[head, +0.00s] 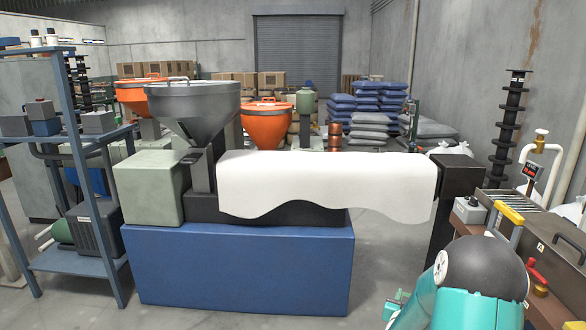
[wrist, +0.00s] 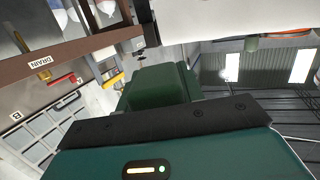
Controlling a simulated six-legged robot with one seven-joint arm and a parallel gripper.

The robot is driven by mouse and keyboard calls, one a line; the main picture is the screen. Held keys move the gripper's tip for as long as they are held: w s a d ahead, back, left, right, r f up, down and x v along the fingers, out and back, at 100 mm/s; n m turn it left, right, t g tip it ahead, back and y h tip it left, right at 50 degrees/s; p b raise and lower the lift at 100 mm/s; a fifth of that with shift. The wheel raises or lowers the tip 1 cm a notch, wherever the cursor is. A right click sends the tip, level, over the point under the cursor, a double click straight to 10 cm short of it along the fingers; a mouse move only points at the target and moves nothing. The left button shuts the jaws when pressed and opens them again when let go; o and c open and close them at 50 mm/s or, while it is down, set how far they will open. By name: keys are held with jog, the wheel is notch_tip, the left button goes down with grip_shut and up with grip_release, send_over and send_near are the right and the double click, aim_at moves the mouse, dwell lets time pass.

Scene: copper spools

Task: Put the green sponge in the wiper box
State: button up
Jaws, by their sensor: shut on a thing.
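My gripper (wrist: 158,108) shows in the wrist view as a teal body with a black bar across its front. It is shut on a dark green block, the green sponge (wrist: 152,86), which sticks out beyond the bar. The fingertips are hard to make out. In the head view my teal arm with its dark rounded joint is at the lower right, and a small teal-green part shows low beside it, too small to tell apart. I cannot pick out the wiper box for certain in either view.
A bench with brown sides (head: 470,209) stands at the right, with a yellow-handled item (head: 509,214) and a red valve (head: 537,271). A machine on a blue base (head: 240,268) with a white sheet (head: 330,180) fills the middle. A blue shelf rack (head: 82,130) stands left.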

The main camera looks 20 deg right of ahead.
jog(key=w+a+f+n+t+y, duration=0.2)
jog(key=w+a+n+y, duration=0.15)
jog(key=a, duration=0.85)
jog(key=w+a+f+n+t+y, duration=0.15)
jog(key=a+y, duration=0.25)
jog(key=a, duration=0.8)
jog(key=w+a+f+n+t+y, duration=0.1)
jog(key=w+a+f+n+y, duration=0.25)
jog(key=a, duration=0.95)
jog(key=s+f, duration=0.5)
jog(key=shift+f, duration=0.2)
jog(key=shift+a+n, duration=0.15)
jog(key=shift+n, duration=0.1)
jog(key=shift+s+d+f, duration=0.15)
jog(key=shift+f, duration=0.4)
jog(key=shift+s+d+f, duration=0.15)
jog(key=shift+f, duration=0.4)
